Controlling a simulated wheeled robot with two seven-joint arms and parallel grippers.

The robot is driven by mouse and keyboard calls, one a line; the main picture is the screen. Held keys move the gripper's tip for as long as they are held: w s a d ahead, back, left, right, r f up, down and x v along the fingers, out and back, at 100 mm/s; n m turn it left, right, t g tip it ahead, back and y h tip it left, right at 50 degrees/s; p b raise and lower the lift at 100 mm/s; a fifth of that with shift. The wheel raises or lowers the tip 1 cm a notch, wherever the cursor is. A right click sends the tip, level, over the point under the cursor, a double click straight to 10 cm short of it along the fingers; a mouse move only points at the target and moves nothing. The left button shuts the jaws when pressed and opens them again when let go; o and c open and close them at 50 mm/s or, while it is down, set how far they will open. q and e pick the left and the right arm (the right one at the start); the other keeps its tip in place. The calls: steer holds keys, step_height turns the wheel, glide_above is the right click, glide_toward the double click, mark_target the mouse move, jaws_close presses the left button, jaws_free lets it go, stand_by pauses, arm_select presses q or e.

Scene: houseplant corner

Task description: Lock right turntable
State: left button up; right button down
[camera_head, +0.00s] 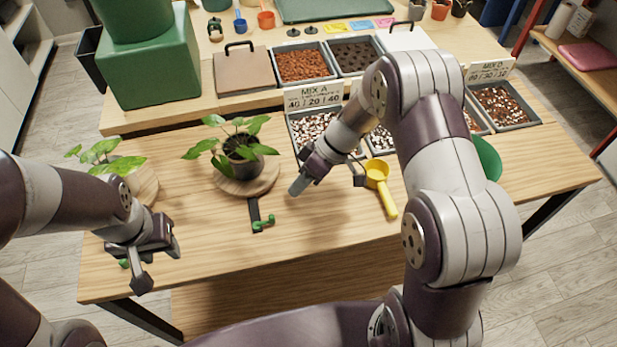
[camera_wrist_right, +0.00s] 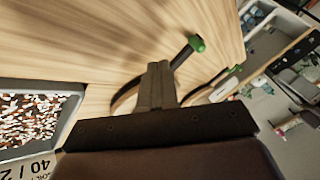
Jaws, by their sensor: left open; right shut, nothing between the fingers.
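The right turntable (camera_head: 270,180) is a round wooden disc bearing a potted plant (camera_head: 240,150). A dark bar (camera_head: 254,208) runs from it toward the table's front edge, with a green-knobbed lever (camera_head: 264,223) near its end. My right gripper (camera_head: 297,187) is shut and empty, right of the disc and above the table, apart from the lever. In the right wrist view its closed fingers (camera_wrist_right: 158,82) show near a dark bar with a green knob (camera_wrist_right: 196,43); I cannot tell if they touch. My left gripper (camera_head: 158,265) is open and empty at the table's front left.
The left turntable (camera_head: 149,188) with another plant (camera_head: 104,158) is partly hidden by my left arm. A yellow scoop (camera_head: 379,178) lies right of my right gripper. Soil trays (camera_head: 302,65) and a sign (camera_head: 313,95) stand behind. The front middle of the table is clear.

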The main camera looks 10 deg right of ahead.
mark_target(263, 221)
steer(key=shift+x, duration=1)
steer(key=shift+s+a+f+p, duration=0.2)
steer(key=shift+s+a+p, duration=0.3)
steer(key=shift+s+a, duration=1)
steer(key=shift+w+a, duration=0.1)
